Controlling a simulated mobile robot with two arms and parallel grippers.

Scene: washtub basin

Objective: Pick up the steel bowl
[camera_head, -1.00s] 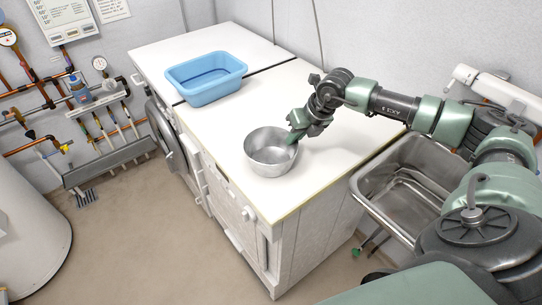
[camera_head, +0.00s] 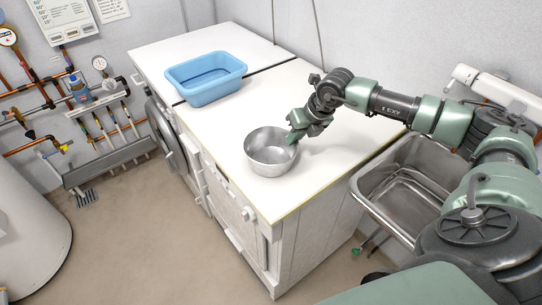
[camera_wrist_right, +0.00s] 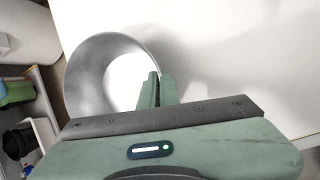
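The steel bowl (camera_head: 265,158), round and shiny, sits upright on the white counter near its front edge. My right gripper (camera_head: 293,138) is at the right side of the bowl's rim. In the right wrist view, the bowl (camera_wrist_right: 90,75) is at upper left. There the fingers of my right gripper (camera_wrist_right: 158,90) are close together at the rim and look shut on the bowl wall. The very tips are partly hidden. My left gripper is not in view.
A blue plastic basin (camera_head: 195,91) stands on the counter (camera_head: 235,118) at the back left. A steel sink (camera_head: 376,172) is to the right, under my right arm. The counter between bowl and basin is clear.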

